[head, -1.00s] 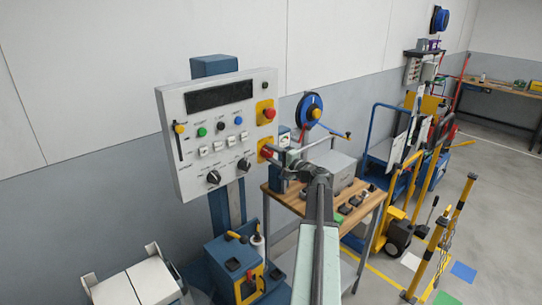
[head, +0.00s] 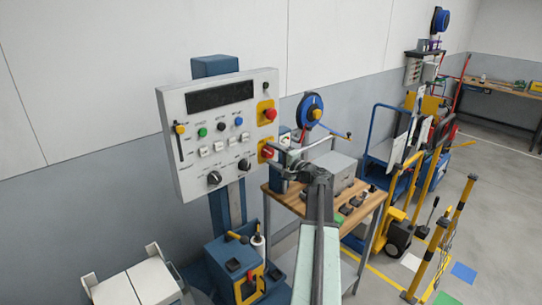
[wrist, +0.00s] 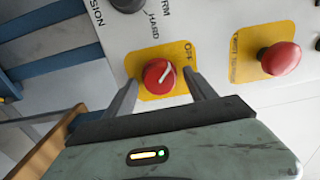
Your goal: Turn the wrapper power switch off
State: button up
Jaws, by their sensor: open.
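The wrapper power switch is a red rotary knob (wrist: 159,76) on a yellow plate. It also shows in the head view (head: 267,152) at the lower right edge of the control panel (head: 203,166). In the wrist view, the knob's white line slants up and right, toward the printed word OFF. My gripper (wrist: 163,80) is open, with one finger on each side of the knob, low in the picture. The knob is clear between the fingers; whether either finger touches it I cannot tell. In the head view, my gripper (head: 279,154) is just right of the knob.
A red mushroom button (wrist: 280,58) on another yellow plate is close by the switch. The panel also has black dials (head: 214,178), small buttons, a slider and a dark display (head: 219,96). A wooden-topped bench (head: 372,200) stands at the right.

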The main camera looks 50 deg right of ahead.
jog(key=s, duration=0.7)
jog(key=shift+s+a, duration=0.3)
jog(key=shift+s, duration=0.05)
